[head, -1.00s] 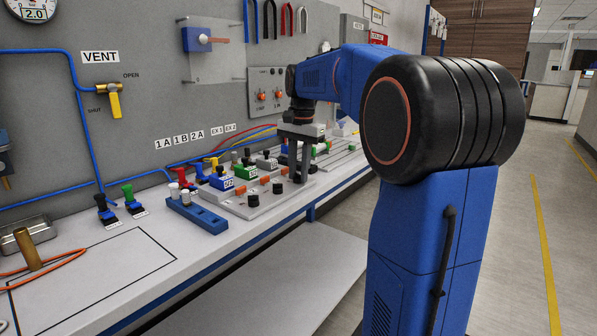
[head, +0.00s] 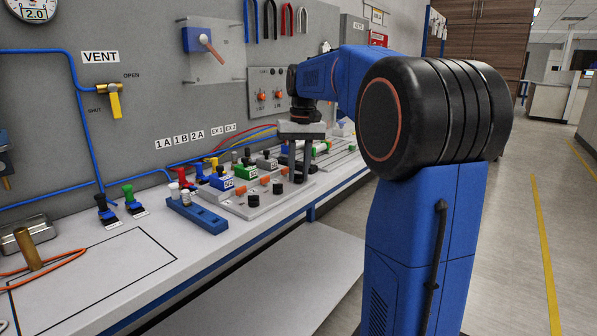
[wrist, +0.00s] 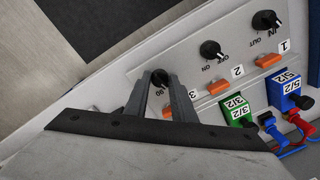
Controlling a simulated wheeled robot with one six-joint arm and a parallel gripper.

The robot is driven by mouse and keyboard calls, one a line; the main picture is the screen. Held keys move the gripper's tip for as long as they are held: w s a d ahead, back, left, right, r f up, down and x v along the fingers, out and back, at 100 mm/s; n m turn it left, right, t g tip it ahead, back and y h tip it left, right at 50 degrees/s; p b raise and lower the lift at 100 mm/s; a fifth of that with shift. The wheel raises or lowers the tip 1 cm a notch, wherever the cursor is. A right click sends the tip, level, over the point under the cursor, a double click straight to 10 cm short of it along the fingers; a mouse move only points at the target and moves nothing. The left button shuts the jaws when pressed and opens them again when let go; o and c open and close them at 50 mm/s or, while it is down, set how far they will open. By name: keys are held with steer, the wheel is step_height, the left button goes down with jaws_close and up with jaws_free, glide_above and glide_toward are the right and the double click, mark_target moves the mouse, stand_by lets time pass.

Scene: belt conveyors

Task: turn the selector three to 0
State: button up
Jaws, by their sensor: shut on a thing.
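Selector three is a black knob (wrist: 160,76) on the grey plate, beside the label 3 (wrist: 193,94) in the wrist view. My gripper (wrist: 163,90) is over it with its fingers either side, shut on the knob. In the head view my gripper (head: 298,178) points down at the plate's far end and hides this knob. A mark beside the knob looks like 90. The fingers partly cover the knob and its other markings, so I cannot tell its exact setting.
Selector two (wrist: 210,49) and selector one (wrist: 266,20) are on the same plate, with orange blocks (wrist: 219,86) beside them. Green (wrist: 237,108) and blue (wrist: 290,90) valves stand close by.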

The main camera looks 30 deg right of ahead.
mark_target(302, 177)
steer(key=shift+n, duration=1.2)
steer(key=o, duration=1)
steer(key=shift+d, duration=0.1)
steer(key=shift+r, duration=0.15)
steer(key=r, duration=1.1)
steer(key=d+r, duration=0.1)
steer(key=r, duration=0.5)
steer(key=shift+s, duration=0.1)
